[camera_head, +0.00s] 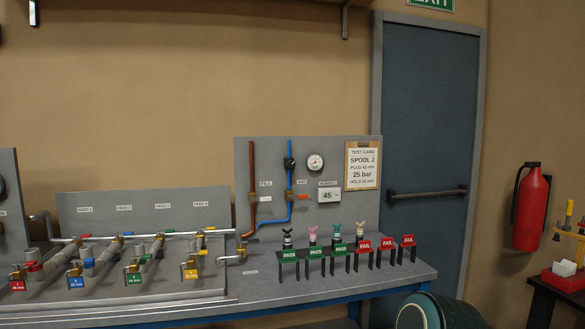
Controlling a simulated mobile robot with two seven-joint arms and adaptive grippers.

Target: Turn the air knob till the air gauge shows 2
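The air knob (290,163) is a black round knob on the blue pipe (290,206), on the grey back panel. A small light mark shows on the knob, but its exact setting is too small to read. The air gauge (315,162) is a round white dial just right of the knob. Its needle and numbers are too small to read. An AIR label (301,182) is below them. Neither of my grippers is in view, and nothing touches the knob.
A brown FILL pipe (252,180) stands left of the knob. A red-handled valve (302,196) and a display reading 45 (328,195) are below. Green PASS and red FAIL tags (362,246) stand along the bench (330,278). A test card (363,165) hangs at right.

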